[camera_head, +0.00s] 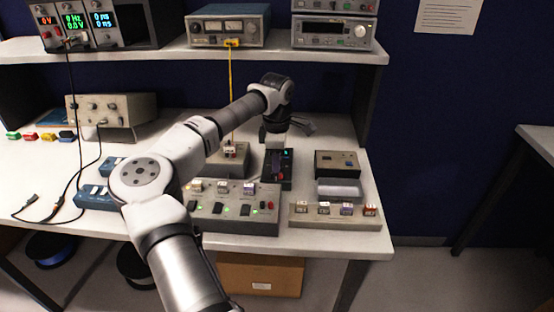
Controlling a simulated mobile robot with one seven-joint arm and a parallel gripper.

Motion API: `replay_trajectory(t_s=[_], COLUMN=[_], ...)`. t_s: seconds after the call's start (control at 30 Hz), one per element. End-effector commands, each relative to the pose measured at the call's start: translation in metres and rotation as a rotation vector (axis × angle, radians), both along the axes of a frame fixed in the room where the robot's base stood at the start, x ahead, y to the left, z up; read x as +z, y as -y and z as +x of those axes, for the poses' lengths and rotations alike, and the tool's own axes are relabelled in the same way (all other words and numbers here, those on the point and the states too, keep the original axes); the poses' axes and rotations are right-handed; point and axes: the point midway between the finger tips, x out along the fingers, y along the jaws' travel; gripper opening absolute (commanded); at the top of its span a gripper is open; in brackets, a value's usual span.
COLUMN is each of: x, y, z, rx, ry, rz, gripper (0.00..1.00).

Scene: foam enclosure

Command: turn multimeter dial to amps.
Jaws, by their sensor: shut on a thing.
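A dark handheld-style device, seemingly the multimeter (287,180), lies on the bench right of centre, with a small green light near its far end. My arm reaches over the bench from the front left. My gripper (276,150) points down onto the multimeter and is shut on it at what appears to be its dial. The fingertips are small and dark against the dark body. The dial and its setting cannot be made out.
A grey switch panel (237,211) stands in front, with a strip of small blocks (334,217) to its right. A grey box (233,160) stands left of the multimeter and a dark-topped box (337,162) right. A shelf (340,58) with instruments runs above.

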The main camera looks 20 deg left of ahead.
Motion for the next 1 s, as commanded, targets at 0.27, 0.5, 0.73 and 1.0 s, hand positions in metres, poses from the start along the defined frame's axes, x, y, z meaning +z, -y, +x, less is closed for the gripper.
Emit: replay_trajectory(t_s=[0.27, 0.5, 0.73, 1.0], x=[0.0012, 0.0012, 0.0013, 0.0013], y=[0.0003, 0.0003, 0.0004, 0.0005], z=[0.0009, 0.0010, 0.0010, 0.0010], rx=[-0.148, -0.205, -0.214, -0.214], ry=[0.003, 0.004, 0.004, 0.004], rz=[-0.001, -0.001, -0.001, -0.001], gripper=[0.04, 0.04, 0.04, 0.32])
